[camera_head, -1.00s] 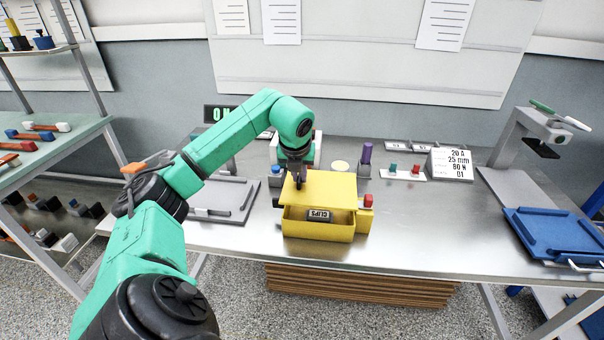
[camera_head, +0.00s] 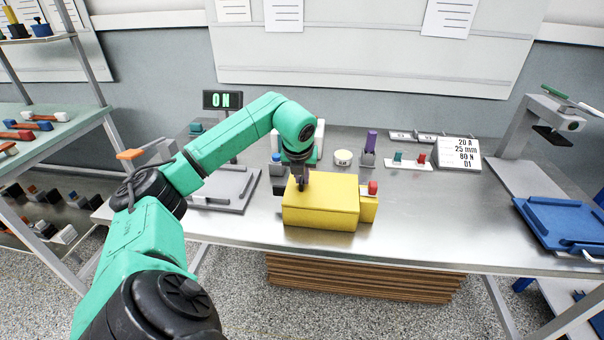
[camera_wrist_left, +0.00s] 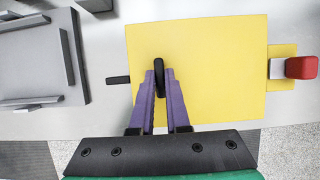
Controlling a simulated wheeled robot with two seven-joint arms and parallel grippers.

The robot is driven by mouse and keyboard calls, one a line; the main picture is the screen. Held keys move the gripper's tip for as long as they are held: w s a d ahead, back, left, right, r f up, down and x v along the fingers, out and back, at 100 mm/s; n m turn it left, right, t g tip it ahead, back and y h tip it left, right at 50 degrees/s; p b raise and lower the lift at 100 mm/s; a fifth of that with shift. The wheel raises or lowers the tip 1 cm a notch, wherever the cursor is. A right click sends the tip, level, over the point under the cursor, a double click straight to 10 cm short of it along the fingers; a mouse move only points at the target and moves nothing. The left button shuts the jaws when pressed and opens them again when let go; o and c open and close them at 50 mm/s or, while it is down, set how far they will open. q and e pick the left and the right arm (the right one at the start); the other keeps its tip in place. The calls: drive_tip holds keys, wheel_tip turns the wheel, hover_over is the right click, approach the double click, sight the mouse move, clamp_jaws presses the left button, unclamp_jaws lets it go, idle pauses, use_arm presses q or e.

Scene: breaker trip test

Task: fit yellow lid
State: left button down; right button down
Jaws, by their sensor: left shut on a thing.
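The yellow lid (camera_head: 335,190) lies level over the yellow box (camera_head: 318,221), and I see no gap between them at the front. The box's front looks plain, with no label showing. In the wrist view the lid (camera_wrist_left: 215,70) fills the middle as a flat yellow rectangle. My left gripper (camera_head: 300,184) points down at the lid's left part. In the wrist view its purple fingers (camera_wrist_left: 159,82) are shut on the lid's black upright handle (camera_wrist_left: 159,70). The inside of the box is hidden. My right gripper is in no view.
A yellow side block with a red button (camera_head: 373,188) adjoins the box's right side. Behind stand a purple-topped piece (camera_head: 371,142) and a round white-and-yellow pot (camera_head: 343,158). A grey tray (camera_head: 225,190) lies left.

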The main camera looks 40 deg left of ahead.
use_arm(q)
drive_tip(key=c, duration=0.8)
unclamp_jaws()
drive_tip(key=shift+r, duration=0.1)
drive_tip(key=p+v, duration=0.1)
drive_tip(key=v, duration=1.3)
drive_tip(key=shift+s+r, duration=0.15)
